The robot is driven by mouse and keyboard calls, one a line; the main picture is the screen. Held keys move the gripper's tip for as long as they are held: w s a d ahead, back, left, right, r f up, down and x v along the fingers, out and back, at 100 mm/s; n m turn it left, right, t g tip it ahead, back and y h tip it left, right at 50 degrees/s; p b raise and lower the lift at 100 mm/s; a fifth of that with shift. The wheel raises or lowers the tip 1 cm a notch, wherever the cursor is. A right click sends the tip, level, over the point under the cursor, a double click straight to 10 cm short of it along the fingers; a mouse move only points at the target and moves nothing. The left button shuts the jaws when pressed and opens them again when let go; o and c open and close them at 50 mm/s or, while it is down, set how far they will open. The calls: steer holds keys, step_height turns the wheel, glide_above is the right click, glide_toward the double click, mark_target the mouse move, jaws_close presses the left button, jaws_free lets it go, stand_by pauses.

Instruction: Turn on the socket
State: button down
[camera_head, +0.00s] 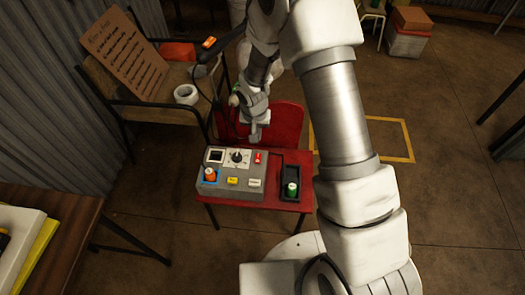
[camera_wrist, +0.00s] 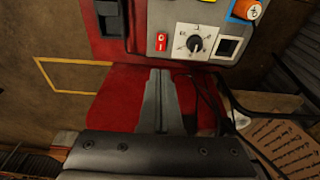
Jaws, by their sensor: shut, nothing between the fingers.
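A grey control box (camera_head: 222,189) stands on a small red table (camera_head: 304,160). On its top are a square black-faced fitting with a white frame (camera_wrist: 228,47), possibly the socket, a black rotary knob (camera_head: 237,156) on a white dial plate, and a small red rocker switch (camera_wrist: 162,41) with white marks. The rocker's position is too small to tell. An orange knob on a blue plate (camera_head: 210,175) is at the front left. My gripper (camera_head: 255,138) is shut and empty, just behind the box's back edge; in the wrist view its fingertips (camera_wrist: 159,73) point toward the rocker, apart from it.
A black holder with a green-topped piece (camera_head: 291,188) sits right of the box. A yellow label (camera_head: 233,181) and a white label (camera_head: 255,183) are on the box front.

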mark_target(258, 156)
steer(key=shift+f, duration=0.1)
steer(key=f+b, duration=0.1)
steer(key=f, duration=0.3)
steer(key=w+f+b, duration=0.1)
steer(key=f, duration=0.3)
steer(key=w+f+b, duration=0.1)
steer(key=f+b, duration=0.1)
steer(key=f, duration=0.3)
steer(key=shift+w+d, duration=0.25)
steer(key=shift+f, duration=0.25)
